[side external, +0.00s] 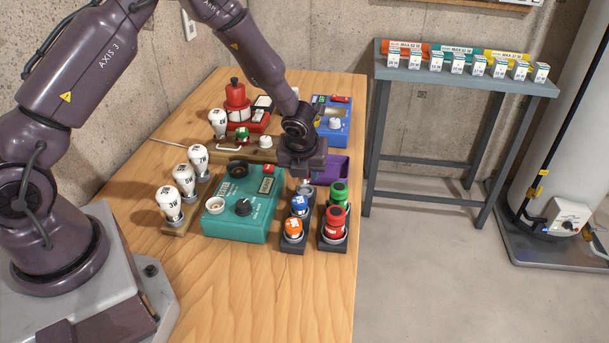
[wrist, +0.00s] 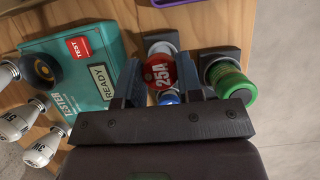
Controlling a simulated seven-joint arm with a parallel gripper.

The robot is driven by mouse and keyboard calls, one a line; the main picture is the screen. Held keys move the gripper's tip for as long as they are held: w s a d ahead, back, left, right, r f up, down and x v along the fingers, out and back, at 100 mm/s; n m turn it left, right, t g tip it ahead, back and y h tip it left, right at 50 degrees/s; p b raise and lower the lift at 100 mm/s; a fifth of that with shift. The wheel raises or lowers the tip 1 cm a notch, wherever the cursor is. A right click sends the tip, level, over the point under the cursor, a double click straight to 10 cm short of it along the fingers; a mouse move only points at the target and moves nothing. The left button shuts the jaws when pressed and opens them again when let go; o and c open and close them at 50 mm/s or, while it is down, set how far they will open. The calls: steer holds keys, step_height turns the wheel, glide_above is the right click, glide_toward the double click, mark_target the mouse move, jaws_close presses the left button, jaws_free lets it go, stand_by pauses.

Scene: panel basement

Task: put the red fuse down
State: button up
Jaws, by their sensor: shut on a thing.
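The red fuse (wrist: 159,72), marked 25A, sits between the two fingers of my gripper (wrist: 161,84) in the wrist view. The gripper is shut on it. In the side view my gripper (side external: 304,180) points down over the back of the left fuse rack, and the held fuse is mostly hidden there. A grey socket (side external: 307,190) lies just below; I cannot tell whether the fuse touches it. A blue fuse (side external: 299,204) and an orange fuse (side external: 292,228) stand in front in that rack. Another red fuse (side external: 334,219) stands in the right rack.
Green fuses (side external: 338,191) stand close on the right. The teal tester (side external: 238,222) is close on the left, with several white bulbs (side external: 184,180) beyond it. A purple tray (side external: 331,167) lies behind. The wooden bench (side external: 312,290) is clear in front.

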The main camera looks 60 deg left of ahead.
steer(key=shift+f, duration=0.95)
steer(key=shift+f, duration=0.15)
steer(key=shift+f, duration=0.4)
steer(key=o, duration=1)
steer(key=shift+c, duration=0.2)
